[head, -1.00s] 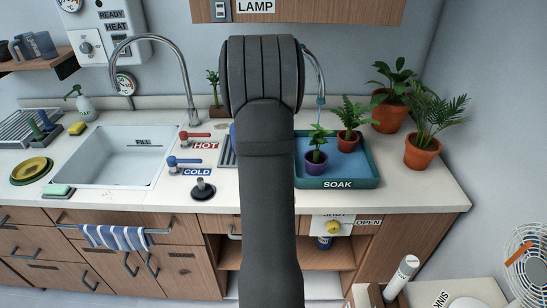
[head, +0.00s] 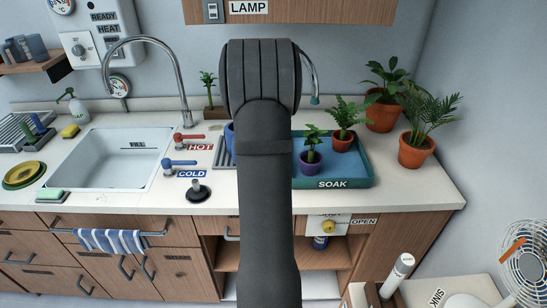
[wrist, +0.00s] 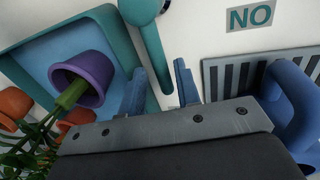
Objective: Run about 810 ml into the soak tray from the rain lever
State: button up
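The teal soak tray (head: 333,183) sits on the counter right of my arm and holds two potted plants. Its floor looks blue; I cannot read a water level. A thin curved spout (head: 315,98) with a teal tip hangs above the tray, with no stream visible below it. In the wrist view, a teal lever (wrist: 152,45), which looks like the rain lever, reaches down toward my gripper (wrist: 158,88). My gripper is open, with blue fingers on either side of the lever's end and gaps showing. My arm hides the lever and gripper in the head view.
A purple pot (wrist: 85,80) leans into the wrist view at left. A blue mug-like thing (wrist: 293,110) and a slotted grate (wrist: 240,75) are close at right. A sign reading NO (wrist: 250,16) lies beyond. Terracotta pots (head: 415,152) stand right of the tray.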

jog(key=shift+o, duration=0.5)
jog(key=shift+a+r, duration=0.1)
jog(key=shift+r, duration=0.2)
jog(key=a+r, duration=0.3)
jog(key=r, duration=1.3)
jog(key=shift+a+r, duration=0.15)
jog(key=shift+r, duration=0.1)
jog(key=shift+f, duration=0.15)
jog(key=d+f, duration=0.1)
jog(key=f, duration=0.4)
jog(key=d+f, duration=0.1)
jog(key=f, duration=0.5)
jog(key=d+f, duration=0.1)
jog(key=f, duration=0.4)
jog(key=shift+d+f, duration=0.15)
jog(key=shift+f, duration=0.25)
jog(key=shift+r, duration=0.1)
